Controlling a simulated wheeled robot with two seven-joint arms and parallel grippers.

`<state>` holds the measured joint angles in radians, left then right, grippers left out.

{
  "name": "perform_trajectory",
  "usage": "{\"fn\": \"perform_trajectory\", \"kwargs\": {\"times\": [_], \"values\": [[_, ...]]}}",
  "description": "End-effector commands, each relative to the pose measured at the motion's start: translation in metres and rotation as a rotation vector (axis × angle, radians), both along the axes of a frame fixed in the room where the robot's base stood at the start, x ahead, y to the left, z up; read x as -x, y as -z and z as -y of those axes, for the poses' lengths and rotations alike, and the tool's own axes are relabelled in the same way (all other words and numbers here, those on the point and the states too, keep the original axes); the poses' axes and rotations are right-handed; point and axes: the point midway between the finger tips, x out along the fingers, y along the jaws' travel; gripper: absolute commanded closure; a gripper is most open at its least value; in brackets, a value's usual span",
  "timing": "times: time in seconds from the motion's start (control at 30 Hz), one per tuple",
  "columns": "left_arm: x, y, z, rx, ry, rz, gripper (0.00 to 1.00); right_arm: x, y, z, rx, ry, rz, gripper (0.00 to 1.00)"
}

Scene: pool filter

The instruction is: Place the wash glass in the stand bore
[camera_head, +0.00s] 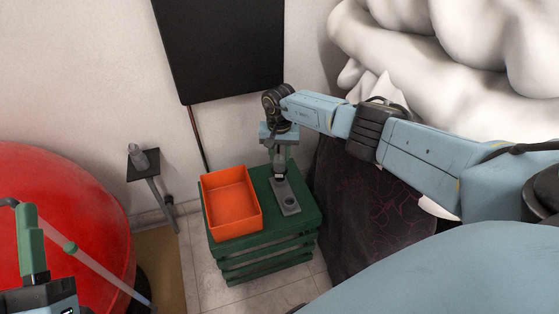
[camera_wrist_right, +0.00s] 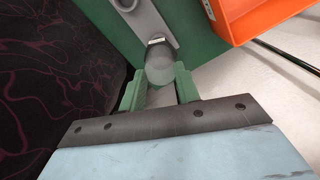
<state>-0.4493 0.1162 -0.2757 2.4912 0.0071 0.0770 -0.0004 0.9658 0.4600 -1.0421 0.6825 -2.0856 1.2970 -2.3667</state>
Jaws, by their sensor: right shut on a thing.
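The wash glass (camera_wrist_right: 160,65) is a clear, greyish cylinder between the green fingers of my right gripper (camera_wrist_right: 162,88). My right gripper (camera_head: 280,168) is shut on it, pointing down over the back end of the grey stand (camera_head: 287,197). The stand is a flat plate on the green crate, with a dark round bore (camera_head: 290,202) near its front end. In the right wrist view the plate (camera_wrist_right: 150,22) lies just beyond the glass. I cannot tell whether the glass touches it. My left gripper (camera_head: 32,245) is at the lower left; its jaw gap is unclear.
An orange tray (camera_head: 231,202) sits on the green crate (camera_head: 266,251), left of the stand. A dark patterned surface (camera_head: 360,200) rises right of the crate. A large red rounded object (camera_head: 70,200) is at the left. A thin post with a black plate (camera_head: 144,163) stands behind.

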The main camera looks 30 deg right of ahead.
Motion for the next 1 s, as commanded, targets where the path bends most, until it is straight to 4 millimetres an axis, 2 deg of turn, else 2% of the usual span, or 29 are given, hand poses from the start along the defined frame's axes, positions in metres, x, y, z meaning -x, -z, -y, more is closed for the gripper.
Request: {"fn": "perform_trajectory", "kwargs": {"times": [0.03,0.2,0.8,0.83,1.0], "values": [[0.003,0.000,-0.001,0.016,0.000,0.052,0.64,0.000,0.010,-0.001,-0.001,0.000,0.000,1.00],[0.014,-0.010,-0.004,0.055,-0.002,0.186,0.64,0.000,0.023,0.000,0.001,0.001,0.001,1.00],[0.023,-0.016,-0.007,0.083,-0.003,0.279,0.64,0.000,0.029,0.000,0.001,0.000,0.000,1.00],[0.024,-0.017,-0.007,0.085,-0.003,0.284,0.64,0.000,0.028,0.000,0.001,0.000,0.000,0.65],[0.023,-0.017,-0.007,0.083,-0.003,0.280,0.64,0.000,0.028,0.000,0.001,0.000,0.000,0.46]]}}
